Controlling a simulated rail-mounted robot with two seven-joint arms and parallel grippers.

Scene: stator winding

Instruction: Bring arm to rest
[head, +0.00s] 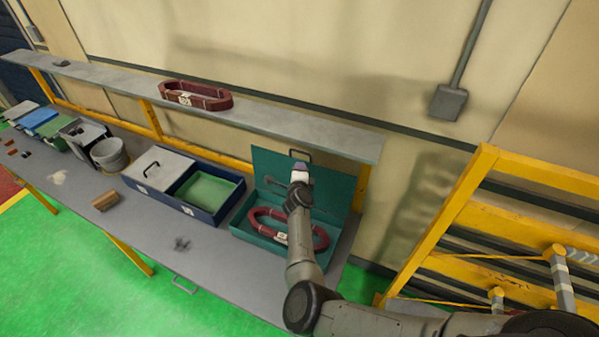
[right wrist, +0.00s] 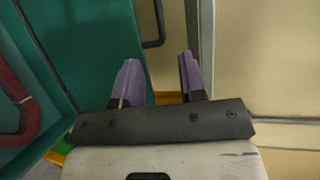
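My right arm reaches in from the lower right of the head view, over the teal toolbox. My right gripper (head: 300,168) is in front of the toolbox's raised lid (head: 335,185). In the right wrist view its two purple fingers (right wrist: 157,78) stand apart with nothing between them. A dark lid handle (right wrist: 152,25) shows beyond the fingertips, and I cannot tell how far off it is. A dark red coil (head: 320,238) lies in the open toolbox, partly hidden by my arm. My left gripper is not in view.
Another red coil (head: 195,96) lies on the upper shelf (head: 290,120). A blue case (head: 228,205), a grey pot (head: 109,154) and a brown block (head: 106,200) stand on the workbench (head: 150,235). A yellow rack (head: 465,200) stands at right.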

